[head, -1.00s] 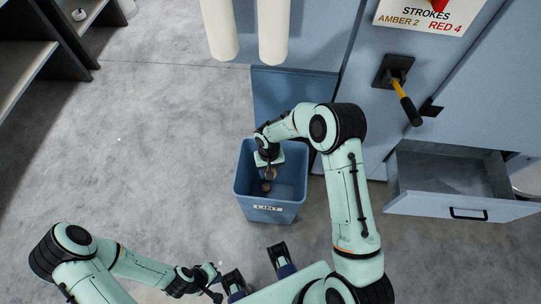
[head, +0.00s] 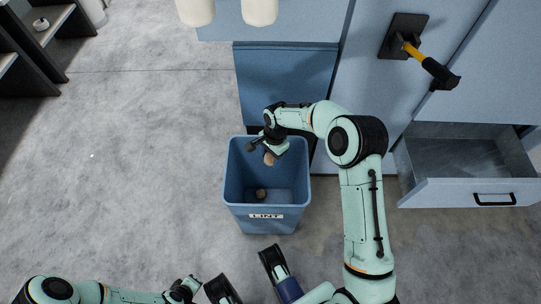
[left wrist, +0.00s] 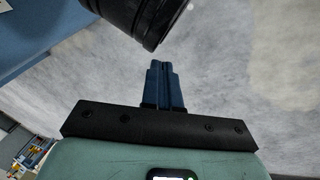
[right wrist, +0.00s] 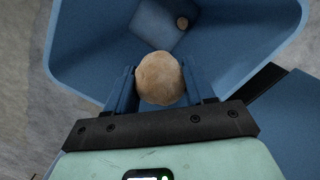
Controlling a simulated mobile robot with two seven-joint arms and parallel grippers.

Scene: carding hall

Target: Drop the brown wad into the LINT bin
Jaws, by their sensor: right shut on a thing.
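My right gripper (head: 271,147) is shut on a tan-brown wad (head: 269,158) and holds it over the open mouth of the blue LINT bin (head: 265,222). In the right wrist view the round wad (right wrist: 160,78) sits between the two blue fingers, with the bin's inside below it (right wrist: 85,45).
A blue-grey cabinet (head: 375,110) stands behind the bin, with a yellow-and-black handle (head: 425,60) on it. An open drawer (head: 460,195) juts out at the right. Dark shelves (head: 30,70) stand at the far left. The grey floor left of the bin is clear.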

